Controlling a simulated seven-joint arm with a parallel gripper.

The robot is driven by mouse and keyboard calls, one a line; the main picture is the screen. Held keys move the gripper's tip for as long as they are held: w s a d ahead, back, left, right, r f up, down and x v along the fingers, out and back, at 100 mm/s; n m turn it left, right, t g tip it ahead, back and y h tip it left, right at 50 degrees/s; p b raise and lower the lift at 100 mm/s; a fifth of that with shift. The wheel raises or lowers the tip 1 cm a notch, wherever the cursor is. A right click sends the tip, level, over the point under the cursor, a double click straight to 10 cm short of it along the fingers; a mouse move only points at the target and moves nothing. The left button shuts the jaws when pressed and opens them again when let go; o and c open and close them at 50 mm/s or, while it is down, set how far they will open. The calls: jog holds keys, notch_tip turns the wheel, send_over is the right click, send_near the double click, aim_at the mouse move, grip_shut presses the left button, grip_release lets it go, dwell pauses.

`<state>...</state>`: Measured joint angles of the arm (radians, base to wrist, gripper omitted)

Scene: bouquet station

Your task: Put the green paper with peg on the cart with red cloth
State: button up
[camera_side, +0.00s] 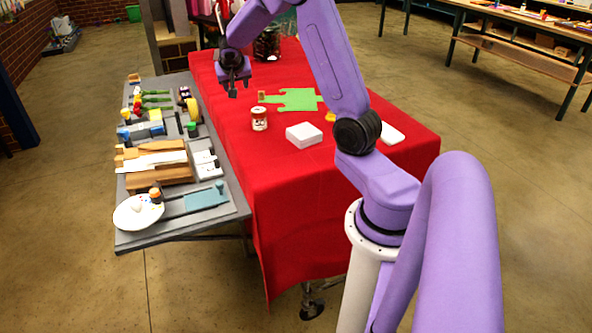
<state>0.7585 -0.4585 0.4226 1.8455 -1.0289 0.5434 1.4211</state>
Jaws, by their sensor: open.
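The green paper (297,99) lies flat on the cart with red cloth (290,200). A small brown peg (262,97) is at the left end of its narrow strip. My gripper (232,94) is open and points down, to the left of the peg in the picture, near the cart's left edge. It appears apart from the paper and seems to hold nothing. A caster shows under the cart's front corner.
A labelled jar (259,118), a white box (304,135) and a dark glass vessel (267,43) stand on the red cloth. A grey side table (225,190) at the left is crowded with tools, wood pieces and a palette (128,217).

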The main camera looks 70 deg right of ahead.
jog(key=s+a+r+n+y, duration=0.15)
jog(key=s+a+n, duration=0.35)
jog(key=a, duration=0.9)
jog(key=s+a+n+y, duration=0.3)
jog(key=s+a+n, duration=0.25)
jog(key=a, duration=0.75)
jog(key=s+a+n+g+y, duration=0.1)
jog(key=s+a+n, duration=0.2)
jog(key=s, duration=0.5)
jog(key=s+a+f+n+g+y, duration=0.1)
jog(key=s+a+n, duration=0.2)
jog(key=s+n, duration=0.2)
jog(key=s+a+n+g+y, duration=0.1)
jog(key=s+a+n+g, duration=0.1)
jog(key=s, duration=0.9)
jog(key=shift+s+a+f+n, duration=0.3)
jog(key=shift+a+n, duration=0.5)
jog(key=shift+n, duration=0.45)
